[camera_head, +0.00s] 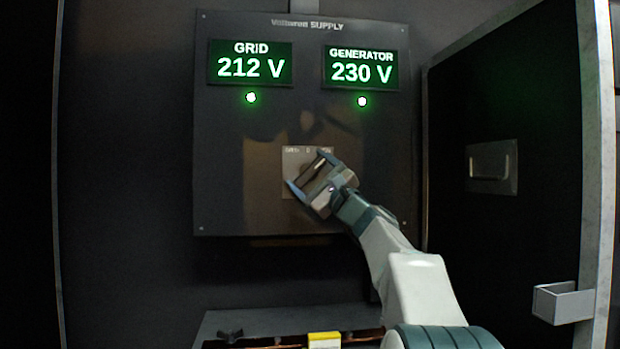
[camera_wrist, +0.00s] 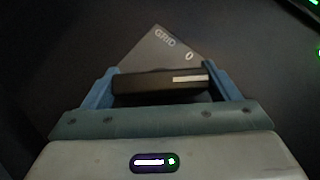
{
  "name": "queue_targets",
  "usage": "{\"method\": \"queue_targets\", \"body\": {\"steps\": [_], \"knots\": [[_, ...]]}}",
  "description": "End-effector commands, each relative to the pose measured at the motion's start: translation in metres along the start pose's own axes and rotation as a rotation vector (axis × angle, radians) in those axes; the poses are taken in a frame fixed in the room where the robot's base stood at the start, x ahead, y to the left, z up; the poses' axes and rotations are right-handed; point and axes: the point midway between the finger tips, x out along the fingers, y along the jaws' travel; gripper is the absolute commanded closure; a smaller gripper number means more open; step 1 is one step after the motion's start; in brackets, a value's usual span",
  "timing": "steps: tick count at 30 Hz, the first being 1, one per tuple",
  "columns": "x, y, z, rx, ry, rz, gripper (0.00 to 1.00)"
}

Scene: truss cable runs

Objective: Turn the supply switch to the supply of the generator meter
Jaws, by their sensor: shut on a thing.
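The supply panel (camera_head: 225,185) carries a grid meter (camera_head: 250,64) reading 212 V and a generator meter (camera_head: 361,69) reading 230 V. Below them is a switch plate (camera_head: 291,160) marked GRID, 0 and, at the right, a label partly hidden by my gripper. My gripper (camera_head: 311,173) is at the plate, shut on the black switch handle (camera_wrist: 160,85). The handle's white mark (camera_wrist: 189,79) is at its right end in the wrist view. Judged against the plate's lettering, it points up and right, past 0, toward the generator side.
A green lamp glows under the grid meter (camera_head: 251,97) and another under the generator meter (camera_head: 362,101). An open cabinet door (camera_head: 510,110) stands at the right with a bracket (camera_head: 562,302). A ledge with a yellow block (camera_head: 324,340) is below.

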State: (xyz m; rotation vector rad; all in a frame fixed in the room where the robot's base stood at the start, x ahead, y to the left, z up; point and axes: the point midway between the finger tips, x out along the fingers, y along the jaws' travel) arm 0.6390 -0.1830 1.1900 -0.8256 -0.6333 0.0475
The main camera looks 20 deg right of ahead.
Motion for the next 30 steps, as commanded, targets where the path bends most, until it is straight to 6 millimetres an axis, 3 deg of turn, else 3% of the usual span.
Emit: {"method": "queue_targets", "body": {"steps": [9, 10, 11, 12, 22, 30], "knots": [[0.000, 0.001, -0.001, 0.006, 0.001, -0.001, 0.41], [0.000, 0.001, -0.001, 0.006, 0.001, -0.001, 0.10], [0.000, 0.001, -0.001, 0.005, 0.001, -0.001, 0.02], [0.000, 0.001, -0.001, 0.005, 0.001, -0.001, 0.00], [-0.007, 0.001, -0.001, 0.003, 0.001, 0.000, 0.00], [-0.050, 0.000, 0.000, 0.002, 0.003, -0.001, 0.00]]}}
